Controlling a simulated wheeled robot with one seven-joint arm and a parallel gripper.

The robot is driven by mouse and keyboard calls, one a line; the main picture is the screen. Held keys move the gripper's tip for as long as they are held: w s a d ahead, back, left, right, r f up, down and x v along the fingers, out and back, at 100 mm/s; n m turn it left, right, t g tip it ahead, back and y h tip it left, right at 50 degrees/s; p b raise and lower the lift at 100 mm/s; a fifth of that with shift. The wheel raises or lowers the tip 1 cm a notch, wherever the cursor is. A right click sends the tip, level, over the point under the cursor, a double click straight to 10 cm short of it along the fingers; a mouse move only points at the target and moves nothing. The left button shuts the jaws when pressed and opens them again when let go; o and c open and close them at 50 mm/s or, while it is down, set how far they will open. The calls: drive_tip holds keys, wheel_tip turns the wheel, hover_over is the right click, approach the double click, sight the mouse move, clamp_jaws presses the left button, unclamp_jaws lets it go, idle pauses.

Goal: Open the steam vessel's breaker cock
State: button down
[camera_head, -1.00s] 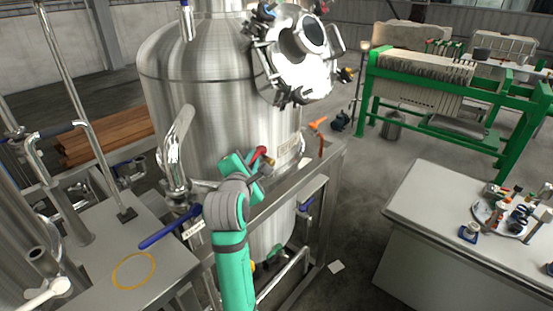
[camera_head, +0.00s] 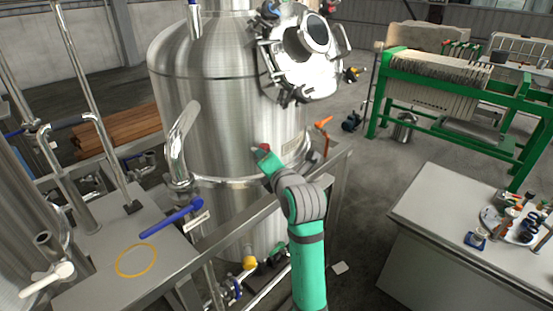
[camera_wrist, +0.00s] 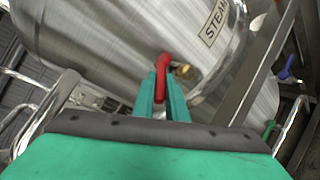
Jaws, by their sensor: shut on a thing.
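The steam vessel (camera_head: 225,120) is a tall brushed-steel tank. In the wrist view its plate (camera_wrist: 214,24) reads "STEAM". A cock with a red handle (camera_wrist: 163,63) and a brass-coloured end (camera_wrist: 184,70) sits on the vessel's side; I take it for the breaker cock. My gripper (camera_wrist: 160,90) is shut on the red handle, its two green fingers either side of it. In the head view the red handle (camera_head: 264,148) shows at the tip of my arm, and the fingers are mostly hidden by my wrist.
A steel frame rail (camera_head: 235,232) runs in front of the vessel. A blue-handled lever (camera_head: 172,218) lies to the left, by a bench with a yellow ring (camera_head: 136,260). An orange handle (camera_head: 324,122) is to the right. A grey table (camera_head: 440,220) stands further right, with floor between.

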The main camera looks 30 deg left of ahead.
drive_tip(key=shift+f, duration=0.1)
idle(0.3)
drive_tip(key=c, duration=1.8)
unclamp_jaws()
drive_tip(key=shift+o, duration=0.2)
drive_tip(key=shift+d, duration=0.15)
drive_tip(key=v, duration=1)
drive_tip(key=shift+s+d, duration=0.2)
drive_tip(key=shift+d, duration=0.05)
drive_tip(key=shift+c, duration=0.7)
